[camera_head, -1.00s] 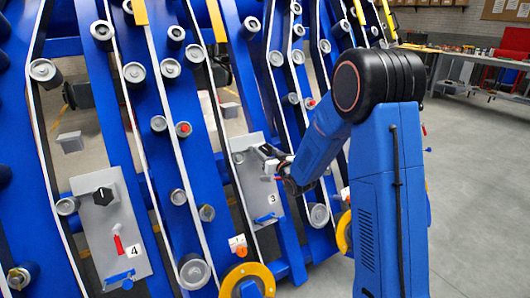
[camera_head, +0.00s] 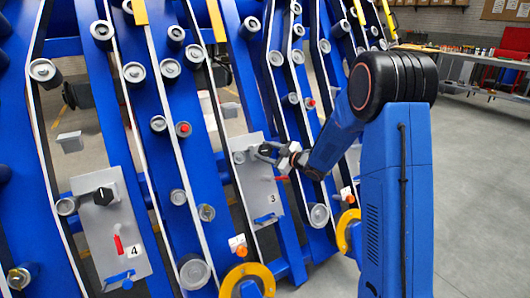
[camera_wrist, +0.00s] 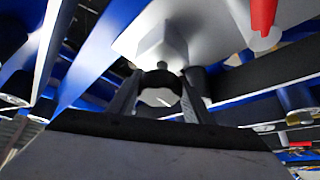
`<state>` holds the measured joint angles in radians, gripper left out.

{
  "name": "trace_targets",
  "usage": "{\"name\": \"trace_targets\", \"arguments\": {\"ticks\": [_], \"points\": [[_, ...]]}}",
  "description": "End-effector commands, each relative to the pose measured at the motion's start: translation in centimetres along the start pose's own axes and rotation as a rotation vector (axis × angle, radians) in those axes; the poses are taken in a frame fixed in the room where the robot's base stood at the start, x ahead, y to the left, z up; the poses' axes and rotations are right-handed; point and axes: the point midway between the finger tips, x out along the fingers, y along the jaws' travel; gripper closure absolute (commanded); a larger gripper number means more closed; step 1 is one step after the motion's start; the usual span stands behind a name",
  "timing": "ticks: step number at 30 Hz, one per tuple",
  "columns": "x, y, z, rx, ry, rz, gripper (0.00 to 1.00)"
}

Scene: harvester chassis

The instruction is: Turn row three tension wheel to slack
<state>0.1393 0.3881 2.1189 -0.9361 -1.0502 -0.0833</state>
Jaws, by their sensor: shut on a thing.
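The row three panel (camera_head: 258,182) is a tilted grey plate marked 3 on the blue frame. My gripper (camera_head: 270,152) is at its upper part, coming in from the right. In the wrist view my gripper (camera_wrist: 160,98) has one finger on each side of the dark tension wheel (camera_wrist: 159,79) and is shut on it. The wheel sits in front of the pale plate. In the head view my gripper mostly hides the wheel, and I cannot read its setting.
A red lever (camera_head: 282,178) sticks out just below my gripper, with a blue handle (camera_head: 265,217) lower on the panel. Panel 4 (camera_head: 110,228) with its black knob stands to the left. Belts and rollers surround the panel. The floor at right is clear.

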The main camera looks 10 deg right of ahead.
Motion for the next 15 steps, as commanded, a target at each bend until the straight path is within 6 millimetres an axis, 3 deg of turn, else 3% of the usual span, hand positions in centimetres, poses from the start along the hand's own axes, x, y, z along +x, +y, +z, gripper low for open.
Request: {"name": "trace_targets", "arguments": {"ticks": [15], "points": [[0.00, 0.02, 0.02, -0.426, 0.000, -0.248, 0.77]]}}
